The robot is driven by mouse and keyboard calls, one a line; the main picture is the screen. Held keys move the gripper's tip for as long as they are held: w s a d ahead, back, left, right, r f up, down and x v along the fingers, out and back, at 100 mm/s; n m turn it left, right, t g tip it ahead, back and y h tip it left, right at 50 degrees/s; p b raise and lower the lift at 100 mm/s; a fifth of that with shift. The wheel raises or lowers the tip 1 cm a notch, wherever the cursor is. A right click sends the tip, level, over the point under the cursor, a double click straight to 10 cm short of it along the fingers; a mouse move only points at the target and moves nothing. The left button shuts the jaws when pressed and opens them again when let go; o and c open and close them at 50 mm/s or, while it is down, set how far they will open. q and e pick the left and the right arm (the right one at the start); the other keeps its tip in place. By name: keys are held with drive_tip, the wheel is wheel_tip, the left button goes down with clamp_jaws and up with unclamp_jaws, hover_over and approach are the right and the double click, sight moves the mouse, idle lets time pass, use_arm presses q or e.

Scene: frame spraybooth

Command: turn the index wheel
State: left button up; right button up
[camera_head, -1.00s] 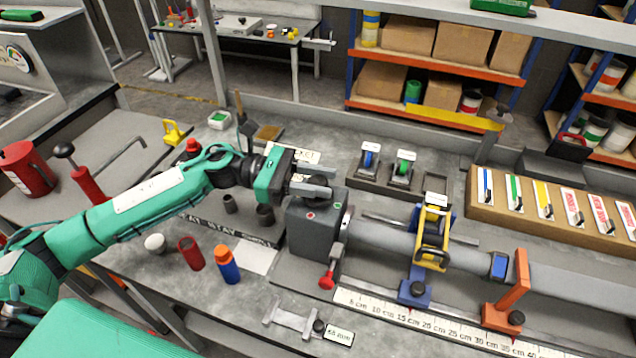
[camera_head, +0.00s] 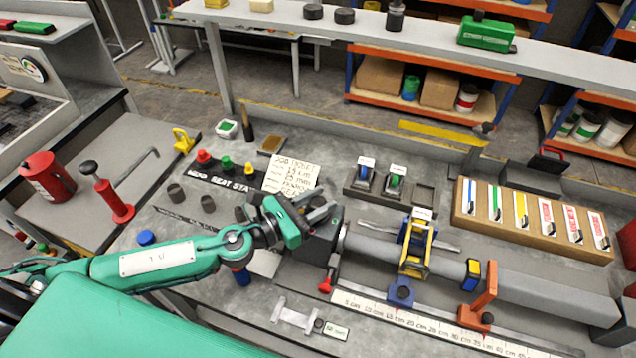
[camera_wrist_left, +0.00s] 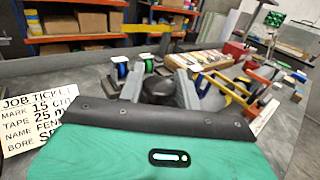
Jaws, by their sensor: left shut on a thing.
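My left gripper (camera_head: 322,212) reaches in from the left to the top of the grey headstock (camera_head: 318,250) at the near end of the tube. In the left wrist view its two grey fingers (camera_wrist_left: 160,92) stand on either side of a dark rounded knob (camera_wrist_left: 158,88), which appears to be the index wheel. The gripper is shut on it. In the head view the gripper mostly hides the wheel. The grey tube (camera_head: 380,250) runs right from the headstock, with a yellow-framed carriage (camera_head: 417,250) around it. My right gripper is not in view.
A white ruler strip (camera_head: 400,318) runs along the front of the bench. An orange stand (camera_head: 480,305) and a blue stand (camera_head: 402,292) are beside the tube. A job ticket (camera_head: 292,175) lies behind the gripper. Tape rolls (camera_head: 380,180) stand behind the tube.

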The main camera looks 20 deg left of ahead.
use_arm(q)
drive_tip(key=n+y+p, duration=0.1)
drive_tip(key=n+t+y+p, duration=0.1)
drive_tip(key=p, duration=0.1)
drive_tip(key=n+t+y+p, duration=0.1)
drive_tip(key=y, duration=0.1)
drive_tip(key=shift+d+r, duration=0.1)
drive_tip(key=shift+r, duration=0.15)
drive_tip(key=n+y+p, duration=0.1)
drive_tip(key=y, duration=0.1)
drive_tip(key=n+t+y+p, duration=0.1)
drive_tip(key=y, duration=0.1)
drive_tip(key=shift+f+n+t, duration=0.15)
drive_tip(key=shift+n+t, duration=0.15)
drive_tip(key=shift+n, duration=0.1)
drive_tip(key=shift+f+n+y+p, duration=0.1)
drive_tip(key=shift+n+y+p, duration=0.4)
drive_tip(key=shift+n+y, duration=1.2)
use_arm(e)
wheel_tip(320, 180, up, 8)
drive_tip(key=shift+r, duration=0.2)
use_arm(q)
drive_tip(key=shift+m+y, duration=0.3)
drive_tip(key=shift+y, duration=0.3)
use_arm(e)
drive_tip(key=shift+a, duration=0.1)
use_arm(q)
drive_tip(key=o, duration=0.9)
drive_tip(key=shift+o, duration=0.2)
